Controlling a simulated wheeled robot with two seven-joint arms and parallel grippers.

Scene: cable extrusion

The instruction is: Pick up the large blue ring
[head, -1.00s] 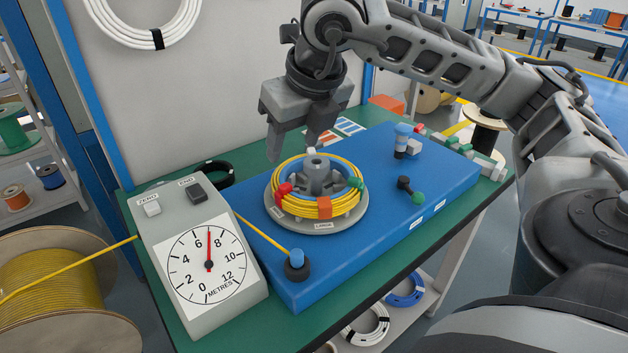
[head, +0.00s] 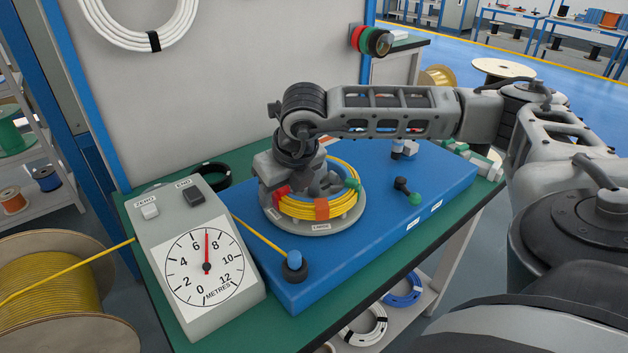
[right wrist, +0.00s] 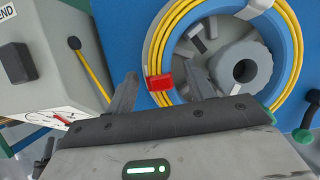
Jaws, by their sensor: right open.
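A blue ring (right wrist: 281,40) stands on the round grey turntable (head: 318,228) with yellow cable (right wrist: 155,50) coiled around its outside. In the head view my right gripper (head: 277,190) is low over the coil's left side and hides part of it. In the right wrist view its open fingers (right wrist: 160,90) straddle the band of cable and ring near a red clip (right wrist: 160,83). One finger is outside the coil, the other inside near the grey hub (right wrist: 240,68). Whether they touch is unclear. My left gripper is not in view.
The grey metre box (head: 200,250) with its dial stands just left of the blue base (head: 400,220). A cable guide post (head: 294,262) is at the front. A green-knobbed lever (head: 414,198) is right of the coil. An orange clip (head: 321,209) sits on the coil's front.

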